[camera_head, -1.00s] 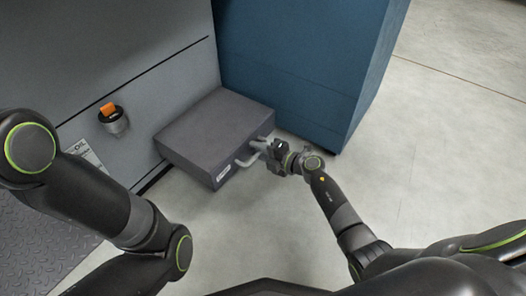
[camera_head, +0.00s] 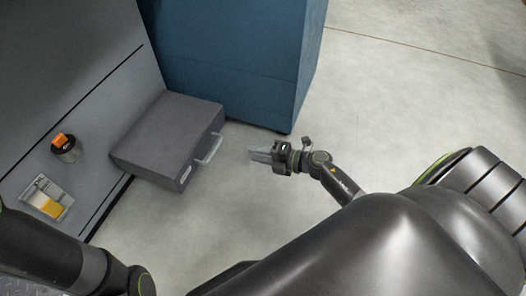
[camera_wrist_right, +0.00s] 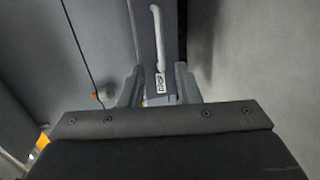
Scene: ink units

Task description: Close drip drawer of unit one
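The drip drawer (camera_head: 165,135) is a dark grey box sticking well out of the grey cabinet (camera_head: 75,50), low near the floor. Its pale bar handle (camera_head: 209,149) is on the front face; a small label sits near the front's lower corner. My right gripper (camera_head: 259,155) is to the right of the handle, apart from it, over the floor. In the right wrist view, its two fingers (camera_wrist_right: 158,88) are spread with nothing between them, and the drawer front (camera_wrist_right: 172,42) and handle (camera_wrist_right: 158,36) show beyond. My left arm enters at lower left; its gripper is out of view.
A blue cabinet (camera_head: 230,60) stands just behind the drawer. A dark cup with an orange piece (camera_head: 66,148) and a tray with a yellow item (camera_head: 47,198) are on the grey cabinet's face at left. Floor (camera_head: 390,90) to the right is clear.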

